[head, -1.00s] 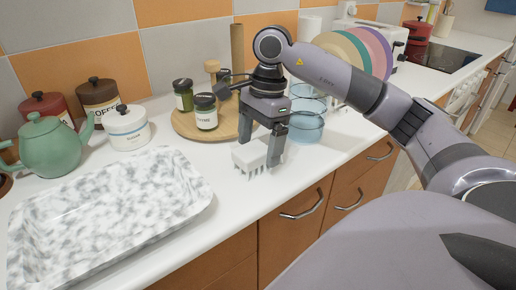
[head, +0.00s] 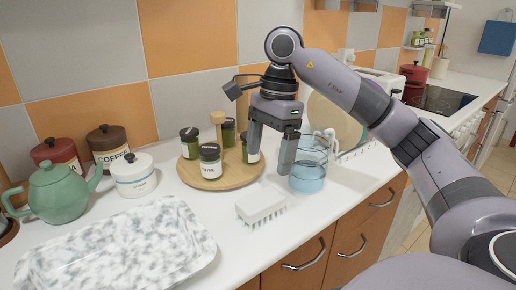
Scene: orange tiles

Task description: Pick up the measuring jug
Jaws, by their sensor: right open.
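The measuring jug (head: 308,172) looks like a clear, blue-tinted glass vessel standing upright on the white counter. My right gripper (head: 268,167) points down just left of it, with its two fingers apart and nothing seen between them. The finger nearer the jug overlaps its left edge in the picture; I cannot tell whether they touch. My left gripper is not in view.
A white brush (head: 261,205) lies on the counter in front of the gripper. A round wooden tray (head: 222,184) with several jars stands to the left. Plates (head: 325,118) stand behind the jug. A marbled tray (head: 120,250), teapot (head: 60,193) and canisters (head: 133,176) fill the left.

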